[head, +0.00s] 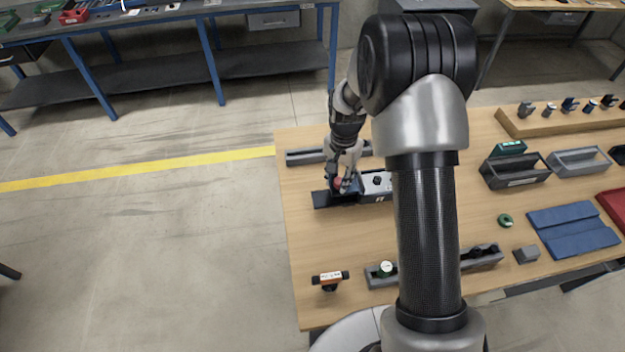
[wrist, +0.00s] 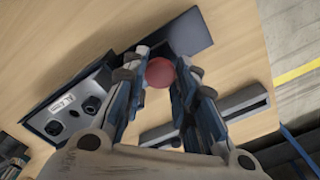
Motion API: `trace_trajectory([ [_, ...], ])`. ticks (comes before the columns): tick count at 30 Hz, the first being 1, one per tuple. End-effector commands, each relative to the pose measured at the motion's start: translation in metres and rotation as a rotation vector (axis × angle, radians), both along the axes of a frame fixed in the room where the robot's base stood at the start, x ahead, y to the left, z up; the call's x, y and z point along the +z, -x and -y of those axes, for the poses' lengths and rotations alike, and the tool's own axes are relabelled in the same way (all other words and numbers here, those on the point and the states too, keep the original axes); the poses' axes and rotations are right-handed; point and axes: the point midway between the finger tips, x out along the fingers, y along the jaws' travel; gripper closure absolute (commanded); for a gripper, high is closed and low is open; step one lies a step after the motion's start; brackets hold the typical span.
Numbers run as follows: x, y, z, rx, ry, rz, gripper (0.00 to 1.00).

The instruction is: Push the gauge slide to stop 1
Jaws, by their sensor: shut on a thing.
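My gripper (wrist: 164,78) is shut on a round red knob (wrist: 160,72), which sits between the fingertips in the wrist view. In the head view the gripper (head: 345,184) is low over a dark unit at the table's left part, its fingers partly covering the red knob. A dark flat plate (wrist: 190,32) lies just beyond the knob. Beside it is a dark housing with a white label (wrist: 61,102) and black round knobs. No stop number is readable. I cannot tell for sure which part is the gauge slide; the fingers hide the knob's base.
A grey rail (head: 305,157) lies behind the unit. Grey bins (head: 515,172) and a blue mat (head: 573,230) are at right. The table's left edge is near.

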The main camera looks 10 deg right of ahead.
Motion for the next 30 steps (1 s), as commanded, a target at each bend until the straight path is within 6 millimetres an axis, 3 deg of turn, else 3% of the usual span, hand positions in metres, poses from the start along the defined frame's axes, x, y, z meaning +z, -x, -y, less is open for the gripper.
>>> trace_trajectory([
  [1, 0.000, 0.001, 0.018, -0.008, 0.001, -0.001, 1.00],
  [6, 0.000, 0.000, 0.064, -0.007, 0.001, 0.000, 1.00],
  [15, 0.000, 0.000, 0.128, -0.004, 0.001, 0.000, 1.00],
  [22, 0.000, 0.000, 0.153, -0.002, 0.001, -0.001, 1.00],
  [30, 0.000, -0.001, 0.160, 0.000, 0.000, 0.000, 1.00],
])
